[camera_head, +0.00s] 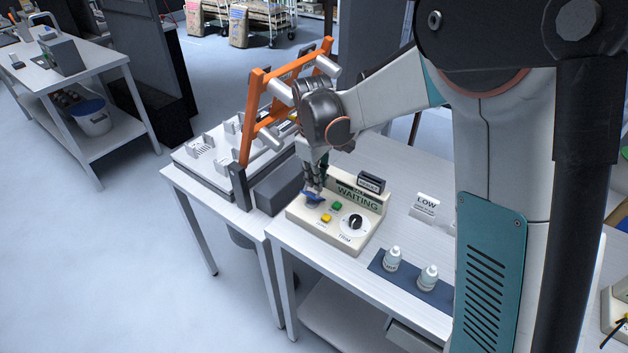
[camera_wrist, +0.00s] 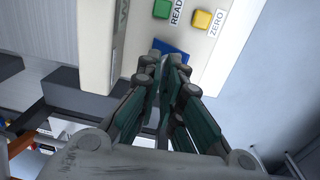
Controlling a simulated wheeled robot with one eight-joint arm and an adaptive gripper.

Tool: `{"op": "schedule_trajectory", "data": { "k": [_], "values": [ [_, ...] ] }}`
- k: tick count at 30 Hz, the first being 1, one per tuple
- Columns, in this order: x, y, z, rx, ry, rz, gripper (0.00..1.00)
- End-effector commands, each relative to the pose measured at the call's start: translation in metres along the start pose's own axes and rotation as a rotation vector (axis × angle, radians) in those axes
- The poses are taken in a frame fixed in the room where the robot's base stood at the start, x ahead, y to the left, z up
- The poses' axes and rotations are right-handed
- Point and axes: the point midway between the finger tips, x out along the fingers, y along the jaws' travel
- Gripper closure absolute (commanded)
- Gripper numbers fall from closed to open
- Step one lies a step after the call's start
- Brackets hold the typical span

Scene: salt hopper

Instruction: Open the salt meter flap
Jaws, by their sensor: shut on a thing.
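The pale control box (camera_head: 350,238) stands on the front table, with a green display reading WAITING (camera_head: 358,198). It carries a green button (camera_head: 336,205), a yellow button (camera_head: 326,218), a black TRIM dial (camera_head: 355,222) and a blue part (camera_head: 309,199). My gripper (camera_head: 315,190) points down at the box's left end. In the wrist view my fingertips (camera_wrist: 170,70) are close together over the blue part (camera_wrist: 173,47), and hide much of it. The yellow button is labelled ZERO (camera_wrist: 202,19). I cannot make out which part is the flap.
An orange frame with grey rollers (camera_head: 256,100) stands behind the gripper on the left table. Two small white bottles (camera_head: 393,258) stand on a dark blue mat (camera_head: 382,268). A card reading LOW (camera_head: 426,205) stands behind them. The floor on the left is clear.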

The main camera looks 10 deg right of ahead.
Motion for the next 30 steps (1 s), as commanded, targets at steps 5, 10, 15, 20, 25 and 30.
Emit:
{"op": "schedule_trajectory", "data": {
  "k": [5,10,15,20,25,30],
  "values": [
    [0.0,0.015,0.001,0.005,-0.001,-0.016,1.0],
    [0.002,0.026,0.001,0.003,-0.001,-0.136,1.0],
    [0.005,0.032,0.002,0.002,-0.003,-0.133,1.0],
    [0.008,0.039,0.002,0.004,-0.002,-0.254,1.0],
    [0.009,0.041,0.002,0.003,-0.004,-0.348,1.0],
    [0.009,0.041,0.002,0.001,-0.006,-0.392,1.0]
  ]
}}
